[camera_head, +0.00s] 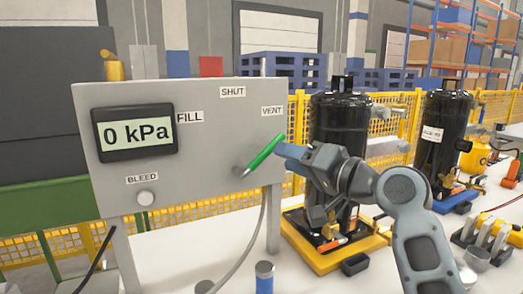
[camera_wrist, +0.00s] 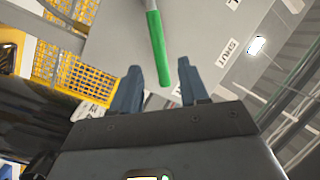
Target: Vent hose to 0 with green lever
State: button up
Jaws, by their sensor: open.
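The grey control panel (camera_head: 215,125) stands at the left with a display (camera_head: 136,133) reading 0 kPa. The green lever (camera_head: 264,152) slants up to the right, its tip pointing toward the VENT label (camera_head: 271,111). My gripper (camera_head: 280,150) is at the panel's right edge, beside the lever's upper end. In the wrist view the green lever (camera_wrist: 157,45) comes down from the top, with its end close to or between the open finger tips (camera_wrist: 162,80). I cannot tell whether a finger touches it. A grey hose (camera_head: 247,240) hangs below the panel.
The panel also has FILL (camera_head: 189,117) and SHUT (camera_head: 232,92) labels and a BLEED knob (camera_head: 145,198). A black compressor (camera_head: 340,125) on a yellow base (camera_head: 335,253) stands right behind my arm. A blue-and-silver cylinder (camera_head: 264,277) stands in front.

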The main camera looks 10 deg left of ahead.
aim_at(268, 151)
jog(key=x, duration=0.6)
jog(key=shift+w+a, duration=0.25)
jog(key=shift+c, duration=0.2)
grip_shut()
